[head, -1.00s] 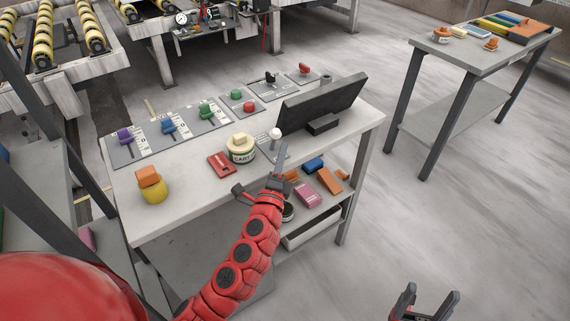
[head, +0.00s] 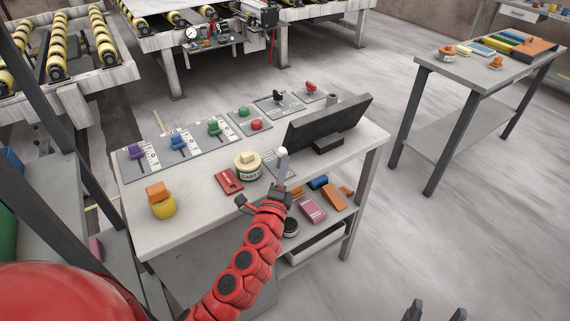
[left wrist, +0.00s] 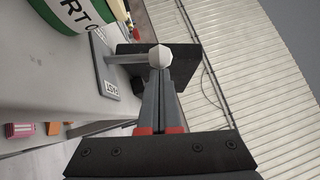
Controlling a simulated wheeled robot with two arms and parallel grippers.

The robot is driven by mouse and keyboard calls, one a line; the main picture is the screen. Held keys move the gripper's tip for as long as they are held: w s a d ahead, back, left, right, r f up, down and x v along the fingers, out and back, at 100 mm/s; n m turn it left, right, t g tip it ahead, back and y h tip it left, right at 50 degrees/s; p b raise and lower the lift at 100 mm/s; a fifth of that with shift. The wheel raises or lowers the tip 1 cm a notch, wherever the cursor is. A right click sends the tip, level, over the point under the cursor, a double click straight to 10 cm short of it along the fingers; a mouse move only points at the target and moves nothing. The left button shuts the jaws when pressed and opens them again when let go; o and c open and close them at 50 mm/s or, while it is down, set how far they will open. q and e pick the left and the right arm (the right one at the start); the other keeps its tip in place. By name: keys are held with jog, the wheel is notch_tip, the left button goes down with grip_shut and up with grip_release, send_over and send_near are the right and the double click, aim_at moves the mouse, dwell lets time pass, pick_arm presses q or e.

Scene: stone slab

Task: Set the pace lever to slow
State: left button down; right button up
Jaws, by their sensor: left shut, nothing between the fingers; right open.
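A lever with a white ball knob (head: 282,152) stands on a small grey plate (head: 272,167) on the desk, between the monitor and the cream jar. In the left wrist view the knob (left wrist: 160,56) is just beyond my fingertips, and its shaft runs left to a plate (left wrist: 106,68) with partly readable lettering. My left gripper (head: 283,168) is shut and empty, its tips close to the knob; I cannot tell whether they touch. My right gripper (head: 434,312) is open at the bottom edge, away from the desk.
The monitor (head: 325,122) stands right of the lever. The jar (head: 247,167) and a red card (head: 229,181) are to its left. Purple (head: 136,152), blue (head: 179,142) and green (head: 214,128) levers line the far edge. A shelf with coloured blocks (head: 313,210) is below.

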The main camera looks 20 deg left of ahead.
pick_arm(q)
jog(key=shift+w+a+r+n+g+p, duration=0.6)
jog(key=shift+r+n+g+p, duration=0.25)
jog(key=shift+p, duration=2.5)
jog(key=shift+w+a+r+n+g+p, duration=0.35)
jog(key=shift+a+r+n+g+p, duration=0.45)
jog(key=shift+p, duration=2.55)
jog(key=shift+w+f+n, duration=0.15)
jog(key=shift+f+n, duration=0.1)
jog(key=shift+n, duration=0.1)
jog(key=shift+w+a+f+p, duration=0.15)
jog(key=shift+w+a+p, duration=0.2)
jog(key=shift+p, duration=0.15)
jog(key=shift+s+d, duration=0.3)
jog(key=shift+d, duration=0.05)
jog(key=s+d+r, duration=0.2)
jog(key=s+d, duration=0.1)
jog(key=s, duration=0.1)
jog(key=b, duration=0.2)
send_near(278, 151)
jog(key=shift+s+d+r, duration=0.9)
jog(key=shift+d+r, duration=0.05)
jog(key=shift+r, duration=0.1)
